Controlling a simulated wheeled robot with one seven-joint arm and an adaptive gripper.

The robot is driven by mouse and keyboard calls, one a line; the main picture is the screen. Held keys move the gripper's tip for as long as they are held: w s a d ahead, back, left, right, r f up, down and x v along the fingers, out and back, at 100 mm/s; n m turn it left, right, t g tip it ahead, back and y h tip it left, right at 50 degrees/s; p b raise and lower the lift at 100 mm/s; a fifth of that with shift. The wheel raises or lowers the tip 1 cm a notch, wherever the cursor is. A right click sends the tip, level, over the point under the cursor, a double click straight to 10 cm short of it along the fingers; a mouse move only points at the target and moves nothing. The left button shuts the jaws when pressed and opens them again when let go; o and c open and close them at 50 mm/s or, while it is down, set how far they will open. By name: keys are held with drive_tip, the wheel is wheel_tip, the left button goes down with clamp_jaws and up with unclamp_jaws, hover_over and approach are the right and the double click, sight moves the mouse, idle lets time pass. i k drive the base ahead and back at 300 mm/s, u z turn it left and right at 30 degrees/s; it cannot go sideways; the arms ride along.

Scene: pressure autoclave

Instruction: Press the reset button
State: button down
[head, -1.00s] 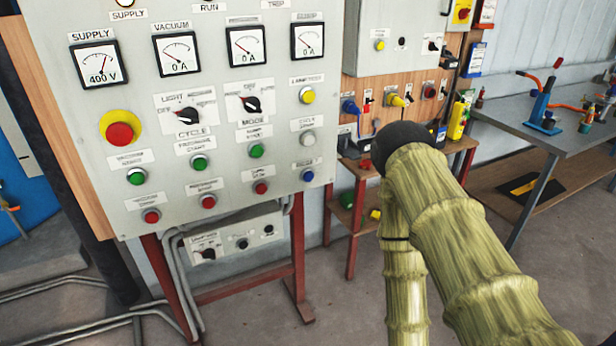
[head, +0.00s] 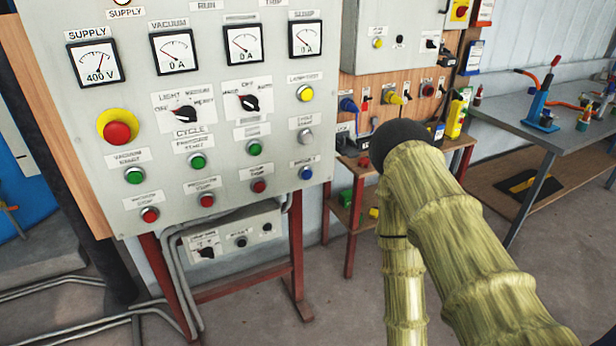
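The control panel (head: 98,198) stands upright at the left in the head view. A blue button (head: 306,173) is at its lower right, below a small label that I cannot read clearly, so I cannot confirm which button is the reset. A white button (head: 305,136) and a yellow lamp or button (head: 305,93) are above it. My arm, in a greenish sleeve with a black rounded joint, is right of the panel and apart from the blue button in the picture. My gripper is not visible.
The panel also has a large red button (head: 117,132) on a yellow base, green and red buttons, rotary knobs and gauges. A small control box (head: 223,244) is below it on a red frame (head: 250,284). A grey workbench (head: 540,134) with tools stands at the right.

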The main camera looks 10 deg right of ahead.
sight(307, 175)
drive_tip(key=z, duration=0.9)
drive_tip(key=k, duration=0.95)
drive_tip(key=u, duration=1.35)
drive_tip(key=i, duration=0.5)
